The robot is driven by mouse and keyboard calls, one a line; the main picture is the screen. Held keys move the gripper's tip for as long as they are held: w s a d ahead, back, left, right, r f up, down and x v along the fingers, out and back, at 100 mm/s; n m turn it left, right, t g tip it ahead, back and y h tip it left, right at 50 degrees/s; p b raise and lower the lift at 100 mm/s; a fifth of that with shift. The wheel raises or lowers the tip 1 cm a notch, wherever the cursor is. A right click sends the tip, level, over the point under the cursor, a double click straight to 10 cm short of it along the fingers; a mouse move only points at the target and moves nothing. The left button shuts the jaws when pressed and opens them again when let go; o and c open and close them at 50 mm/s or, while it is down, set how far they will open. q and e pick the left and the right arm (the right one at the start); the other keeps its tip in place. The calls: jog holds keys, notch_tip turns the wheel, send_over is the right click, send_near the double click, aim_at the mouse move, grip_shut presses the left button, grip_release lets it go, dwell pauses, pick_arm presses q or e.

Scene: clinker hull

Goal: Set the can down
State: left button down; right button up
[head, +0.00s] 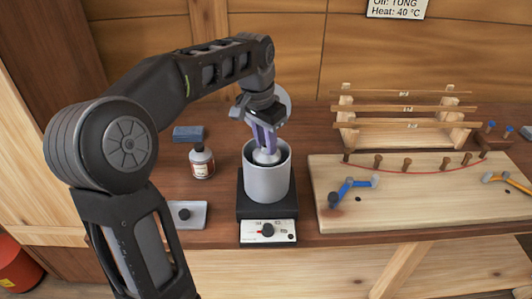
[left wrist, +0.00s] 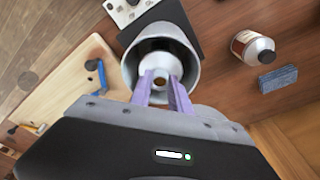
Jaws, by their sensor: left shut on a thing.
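My left gripper (head: 264,150) points down with its purple fingers in the mouth of a grey pot (head: 267,184). The fingers are shut on the neck of a pale metal can (head: 266,157), which is inside the pot. In the left wrist view the can's round top (left wrist: 160,66) shows an open hole, with the gripper (left wrist: 161,90) at its near side and the pot's rim (left wrist: 130,65) around it. The can's lower part is hidden, so I cannot tell whether it touches the pot's floor. The pot stands on a black heater (head: 268,232) with a white dial panel. My right gripper is out of view.
Left of the pot are a labelled bottle (head: 202,163), a blue block (head: 188,133) and a grey plate with a black knob (head: 186,215). To the right lies a wooden board (head: 430,211) with pegs and blue and orange tools. A wooden rack (head: 404,140) stands behind it.

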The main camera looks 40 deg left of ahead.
aim_at(267, 161)
pick_arm(q)
notch_tip(267, 161, down, 3)
jog(key=shift+r, duration=0.1)
jog(key=shift+f, duration=0.45)
jog(key=c, duration=1.2)
grip_release()
jog(key=shift+f, duration=0.15)
jog(key=shift+c, duration=0.2)
